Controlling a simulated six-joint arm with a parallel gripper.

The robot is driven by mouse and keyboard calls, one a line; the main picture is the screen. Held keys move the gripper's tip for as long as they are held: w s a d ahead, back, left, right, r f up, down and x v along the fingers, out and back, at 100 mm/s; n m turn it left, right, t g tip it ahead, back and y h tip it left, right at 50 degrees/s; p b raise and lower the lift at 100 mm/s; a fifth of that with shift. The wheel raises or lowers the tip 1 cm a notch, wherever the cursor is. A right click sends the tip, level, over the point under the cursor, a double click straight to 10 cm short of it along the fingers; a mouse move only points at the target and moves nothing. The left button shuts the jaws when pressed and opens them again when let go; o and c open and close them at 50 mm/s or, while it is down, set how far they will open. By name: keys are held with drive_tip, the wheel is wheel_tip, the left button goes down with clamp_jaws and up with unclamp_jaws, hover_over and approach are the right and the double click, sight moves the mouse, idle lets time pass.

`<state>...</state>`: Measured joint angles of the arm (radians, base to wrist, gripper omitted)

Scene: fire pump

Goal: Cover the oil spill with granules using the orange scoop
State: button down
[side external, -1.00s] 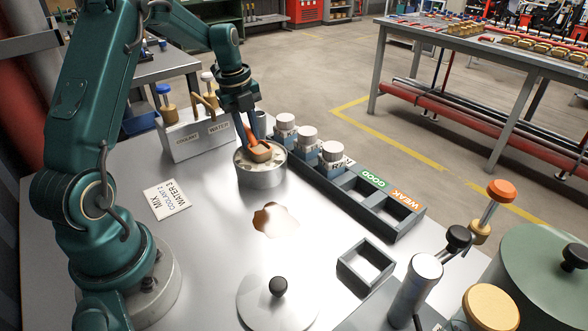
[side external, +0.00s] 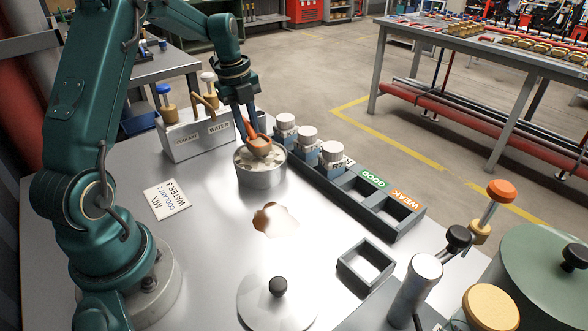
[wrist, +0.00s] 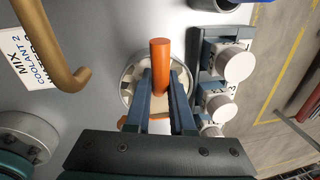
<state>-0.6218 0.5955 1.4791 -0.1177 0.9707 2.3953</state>
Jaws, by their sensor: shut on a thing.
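The orange scoop (side external: 259,145) is held by my gripper (side external: 246,128), whose fingers are shut on its handle. In the wrist view the orange handle (wrist: 160,65) stands between the two fingers of my gripper (wrist: 161,85). The scoop's bowl is over the round metal tub of pale granules (side external: 260,175), near its rim height. The scoop seems to hold pale material, but its amount is unclear.
A dark tray (side external: 360,190) with white-capped bottles and GOOD and WEAK slots stands right of the tub. The coolant and water dispenser (side external: 195,135) is behind left. A round lid (side external: 277,303) and a square frame (side external: 366,264) lie nearer. The table around the spill is clear.

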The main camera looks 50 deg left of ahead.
sight(248, 124)
drive_tip(key=shift+r, duration=2.6)
